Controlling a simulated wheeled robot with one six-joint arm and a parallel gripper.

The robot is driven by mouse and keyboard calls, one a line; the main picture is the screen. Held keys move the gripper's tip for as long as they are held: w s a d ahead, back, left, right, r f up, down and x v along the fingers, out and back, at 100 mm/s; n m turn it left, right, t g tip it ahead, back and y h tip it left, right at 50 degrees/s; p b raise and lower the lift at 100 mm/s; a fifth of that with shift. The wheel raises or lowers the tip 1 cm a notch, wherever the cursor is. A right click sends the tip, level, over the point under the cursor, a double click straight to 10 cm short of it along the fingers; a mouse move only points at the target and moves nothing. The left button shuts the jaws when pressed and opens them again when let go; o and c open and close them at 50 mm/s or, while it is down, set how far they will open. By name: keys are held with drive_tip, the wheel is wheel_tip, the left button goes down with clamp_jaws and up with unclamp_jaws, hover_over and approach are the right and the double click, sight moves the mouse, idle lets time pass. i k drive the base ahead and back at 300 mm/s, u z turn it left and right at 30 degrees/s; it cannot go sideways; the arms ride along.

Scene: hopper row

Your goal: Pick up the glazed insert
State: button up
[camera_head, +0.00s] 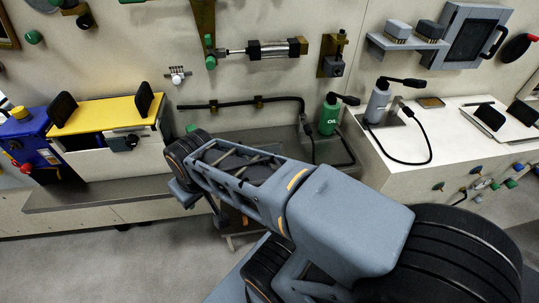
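I cannot tell for sure which thing is the glazed insert. A grey-framed panel with a dark pane (470,42) and a black handle is on the wall at upper right. A small flat brownish piece (430,102) with a dark border lies on the white counter below it.
A green oil bottle (329,116) stands at the back of the grey bench (100,190). A grey bottle (377,103) with a black hose stands on the white counter (395,149). A yellow-topped box (100,114) and blue unit (32,140) are at left. Floor is clear at lower left.

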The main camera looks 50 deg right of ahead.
sight(277, 147)
drive_tip(key=z, duration=1.1)
drive_tip(key=i, duration=0.45)
drive_tip(key=u, duration=1.6)
drive_tip(key=k, duration=0.3)
drive_tip(key=z, duration=0.85)
